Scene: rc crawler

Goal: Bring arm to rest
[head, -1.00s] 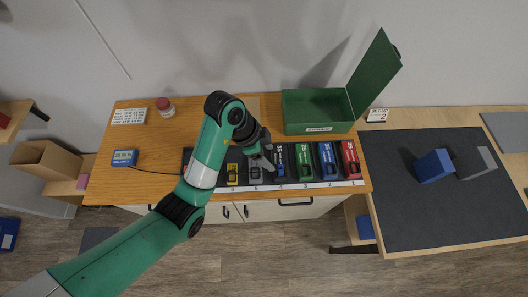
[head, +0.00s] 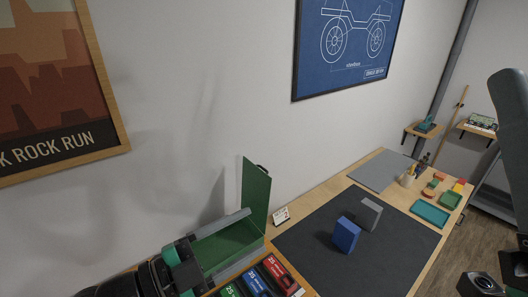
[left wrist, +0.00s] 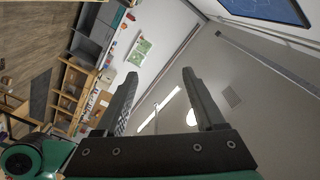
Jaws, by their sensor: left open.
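My left gripper (head: 256,231) comes in at the lower left of the head view. It is open, with its two grey fingers apart in front of the green box (head: 262,190), whose lid stands up. In the left wrist view the fingers of my left gripper (left wrist: 160,85) are spread with nothing between them. Behind them are a pale surface and a wall. Most of my left arm is out of the head view.
Green, blue and red battery packs (head: 281,275) lie at the table's near edge. A blue block (head: 346,236) and a grey block (head: 369,214) stand on the dark mat (head: 310,258). Teal trays (head: 430,213) are farther right. A blue poster (head: 345,45) hangs on the wall.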

